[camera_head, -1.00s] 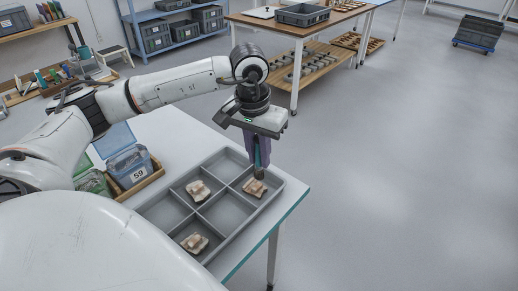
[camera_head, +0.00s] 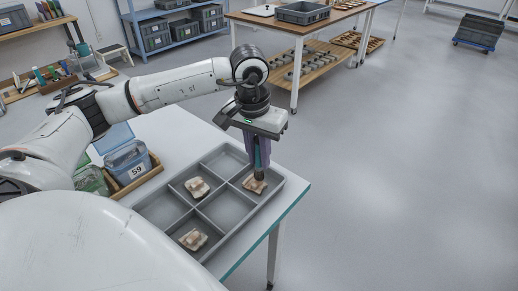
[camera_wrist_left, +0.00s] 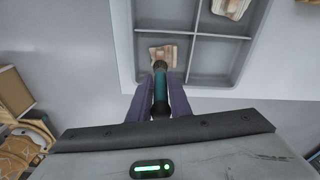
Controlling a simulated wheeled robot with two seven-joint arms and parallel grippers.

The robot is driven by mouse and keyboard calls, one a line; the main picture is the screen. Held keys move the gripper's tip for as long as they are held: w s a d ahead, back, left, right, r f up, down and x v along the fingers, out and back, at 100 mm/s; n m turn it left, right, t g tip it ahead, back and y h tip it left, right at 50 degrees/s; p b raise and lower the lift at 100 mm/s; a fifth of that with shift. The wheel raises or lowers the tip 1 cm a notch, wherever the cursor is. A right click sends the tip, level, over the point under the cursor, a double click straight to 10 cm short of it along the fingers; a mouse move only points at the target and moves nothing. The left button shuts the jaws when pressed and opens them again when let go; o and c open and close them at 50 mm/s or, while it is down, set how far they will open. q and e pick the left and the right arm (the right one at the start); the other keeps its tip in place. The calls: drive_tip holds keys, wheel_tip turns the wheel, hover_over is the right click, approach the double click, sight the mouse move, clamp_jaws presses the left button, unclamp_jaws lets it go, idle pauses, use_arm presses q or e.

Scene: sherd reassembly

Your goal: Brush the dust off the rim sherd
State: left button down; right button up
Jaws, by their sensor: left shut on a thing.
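My left gripper (camera_head: 257,150) is shut on a brush with a teal handle (camera_wrist_left: 160,92) and a dark lower end. The brush points down over a beige and brown sherd (camera_head: 254,186) in the far right compartment of the grey divided tray (camera_head: 276,192). The brush's lower end overlaps the sherd in both views and looks to be at it; exact contact is hard to tell. The same sherd shows in the left wrist view (camera_wrist_left: 164,52), partly hidden by the brush. Which sherd is the rim sherd is not clear. My right gripper is not in view.
The table's right edge is close to the tray.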

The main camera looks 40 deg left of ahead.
use_arm(q)
drive_tip(key=shift+f, duration=0.25)
